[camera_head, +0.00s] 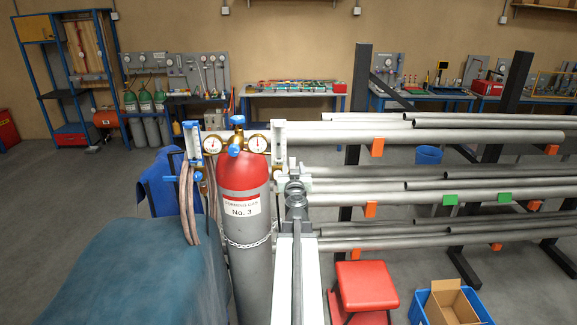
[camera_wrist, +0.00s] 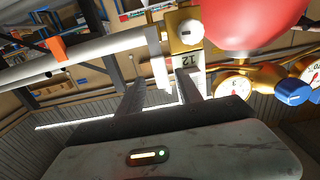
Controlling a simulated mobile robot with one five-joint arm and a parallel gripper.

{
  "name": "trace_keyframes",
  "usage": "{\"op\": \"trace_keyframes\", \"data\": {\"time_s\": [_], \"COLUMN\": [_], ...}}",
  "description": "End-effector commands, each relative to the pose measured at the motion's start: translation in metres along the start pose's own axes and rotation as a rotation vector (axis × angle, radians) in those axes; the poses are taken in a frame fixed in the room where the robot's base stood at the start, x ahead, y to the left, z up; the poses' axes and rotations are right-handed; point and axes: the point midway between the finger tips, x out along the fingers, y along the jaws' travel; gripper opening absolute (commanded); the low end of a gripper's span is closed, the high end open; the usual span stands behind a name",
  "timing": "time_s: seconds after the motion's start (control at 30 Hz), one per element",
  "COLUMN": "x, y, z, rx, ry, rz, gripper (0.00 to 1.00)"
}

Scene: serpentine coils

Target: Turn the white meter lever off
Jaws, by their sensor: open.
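The white meter (camera_head: 279,146) stands upright on the right side of the gas cylinder's brass regulator in the head view. In the wrist view, its scale face (camera_wrist: 188,62) and a brass block with a round white knob (camera_wrist: 190,31) show ahead of my gripper. A slim white bar, which looks like the white lever (camera_wrist: 156,58), lies in front of the gap between my fingers. My gripper (camera_wrist: 160,82) is open, with one finger on each side of that bar. I cannot tell whether either finger touches it. In the head view my gripper (camera_head: 291,172) is just below the white meter, partly hidden by my arm.
The red-topped gas cylinder (camera_head: 243,178) with two gauges and blue knobs stands close left. A meter with blue parts (camera_head: 191,140) and hoses is further left. Racked steel pipes (camera_head: 450,137) lie close right. A red stool (camera_head: 365,287) and blue crate stand below right.

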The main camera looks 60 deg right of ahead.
Motion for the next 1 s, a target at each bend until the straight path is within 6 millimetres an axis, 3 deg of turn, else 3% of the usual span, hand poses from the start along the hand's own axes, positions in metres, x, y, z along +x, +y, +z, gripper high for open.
{"op": "trace_keyframes", "data": {"time_s": [0.13,0.43,0.47,0.6,1.0], "x": [0.013,0.014,0.014,0.014,0.014], "y": [0.001,-0.008,-0.009,-0.011,-0.014], "z": [0.000,0.000,0.000,0.000,0.000], "rx": [0.000,0.000,0.000,0.000,0.000], "ry": [0.000,0.000,0.000,0.000,0.000], "rz": [-0.004,-0.017,-0.018,-0.020,-0.024], "gripper": [0.42,0.42,0.39,0.00,0.00]}}
